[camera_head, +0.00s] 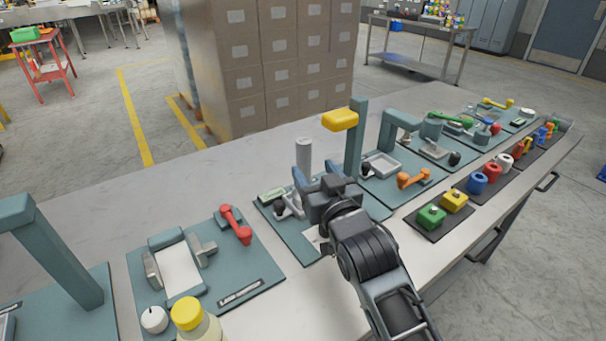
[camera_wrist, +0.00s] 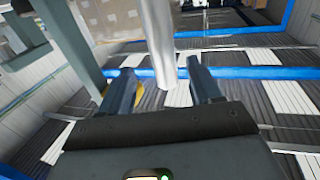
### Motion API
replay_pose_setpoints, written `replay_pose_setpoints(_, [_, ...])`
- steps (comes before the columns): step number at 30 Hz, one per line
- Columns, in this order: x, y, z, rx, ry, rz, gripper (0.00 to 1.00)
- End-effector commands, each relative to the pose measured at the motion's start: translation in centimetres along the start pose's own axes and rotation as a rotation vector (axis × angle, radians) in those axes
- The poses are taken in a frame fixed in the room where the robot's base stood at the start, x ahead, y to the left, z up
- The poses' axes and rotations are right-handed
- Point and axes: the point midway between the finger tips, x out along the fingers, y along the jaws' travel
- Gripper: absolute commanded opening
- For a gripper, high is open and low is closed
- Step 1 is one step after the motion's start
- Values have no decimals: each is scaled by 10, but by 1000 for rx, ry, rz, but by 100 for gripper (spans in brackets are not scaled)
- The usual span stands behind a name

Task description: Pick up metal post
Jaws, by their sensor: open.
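The metal post (camera_head: 304,155) is a plain light-grey cylinder standing upright above a teal fixture plate (camera_head: 262,207). Its lower part is hidden behind my gripper in the head view. My gripper (camera_head: 317,178) is over that plate, with its two fingers open and pointing toward the post. In the wrist view the post (camera_wrist: 161,40) rises between the two fingertips of my gripper (camera_wrist: 163,82). Gaps show on both sides of it, so the fingers appear apart from it. I cannot tell how deep it sits between them.
A red-handled clamp (camera_head: 236,225) is on the plate to the left. Bare bench (camera_head: 110,207) lies at the left.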

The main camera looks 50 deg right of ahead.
Motion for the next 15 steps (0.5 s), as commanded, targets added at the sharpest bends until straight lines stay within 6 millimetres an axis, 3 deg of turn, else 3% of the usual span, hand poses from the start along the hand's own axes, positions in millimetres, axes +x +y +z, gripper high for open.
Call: replay_pose_setpoints(15, [58, -4, 4, -1, 0, -1, 64])
